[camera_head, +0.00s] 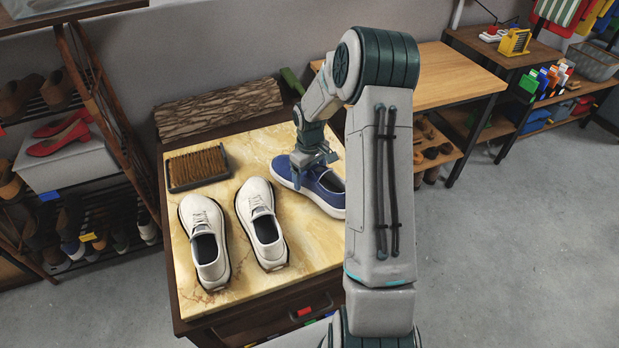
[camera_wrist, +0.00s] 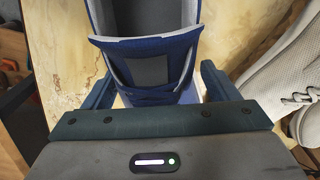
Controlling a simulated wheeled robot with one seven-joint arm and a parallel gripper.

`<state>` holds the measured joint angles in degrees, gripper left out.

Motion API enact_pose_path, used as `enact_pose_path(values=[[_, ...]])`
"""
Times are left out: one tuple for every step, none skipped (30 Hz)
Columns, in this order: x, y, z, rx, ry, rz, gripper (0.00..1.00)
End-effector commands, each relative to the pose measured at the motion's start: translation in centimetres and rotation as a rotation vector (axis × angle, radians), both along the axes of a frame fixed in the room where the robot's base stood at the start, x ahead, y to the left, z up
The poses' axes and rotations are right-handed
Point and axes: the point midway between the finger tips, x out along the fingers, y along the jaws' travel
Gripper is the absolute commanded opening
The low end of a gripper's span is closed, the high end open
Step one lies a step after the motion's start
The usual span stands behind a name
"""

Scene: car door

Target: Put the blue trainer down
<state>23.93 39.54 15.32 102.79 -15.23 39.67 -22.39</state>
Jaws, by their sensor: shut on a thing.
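The blue trainer (camera_head: 318,190) is at the right side of the marble-topped table (camera_head: 300,255), partly hidden behind my arm. My gripper (camera_head: 312,165) is over its toe end and shut on it. In the wrist view the trainer (camera_wrist: 150,50) shows its tongue and opening between my gripper's fingers (camera_wrist: 158,90). The trainer looks level, at or just above the tabletop; I cannot tell whether its sole touches.
Two white trainers (camera_head: 205,240) (camera_head: 262,225) stand left of the blue one. A shoe rack (camera_head: 95,150) stands at the left. Bare marble shows at the table's front right.

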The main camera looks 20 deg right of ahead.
Motion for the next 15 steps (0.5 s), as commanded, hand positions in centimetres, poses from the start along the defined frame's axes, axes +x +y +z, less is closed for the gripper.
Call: enact_pose_path(values=[[0.1,0.0,0.8,-0.002,-0.004,0.000,0.44],[0.1,0.0,1.4,-0.002,-0.005,0.000,0.44],[0.1,0.0,2.1,-0.002,-0.005,0.000,0.44],[0.1,0.0,2.8,-0.002,-0.006,0.000,0.44],[-0.4,-0.7,3.1,-0.003,-0.004,-0.004,0.44],[-1.0,-1.5,3.5,-0.003,-0.003,-0.007,0.44],[-1.5,-2.0,3.9,-0.002,-0.003,-0.006,0.44],[-2.0,-2.6,4.3,-0.003,-0.002,-0.007,0.44],[-2.5,-3.3,4.9,-0.003,-0.003,-0.007,0.44],[-3.0,-3.8,5.3,-0.002,-0.003,-0.008,0.44],[-3.4,-4.3,5.7,-0.003,-0.003,-0.007,0.44],[-4.0,-5.0,6.3,-0.003,-0.003,-0.006,0.44],[-4.4,-5.5,6.7,-0.003,-0.003,-0.006,0.44],[-4.8,-5.9,7.0,-0.002,-0.002,-0.005,0.44],[-5.3,-6.4,7.4,-0.002,-0.003,-0.005,0.44]])
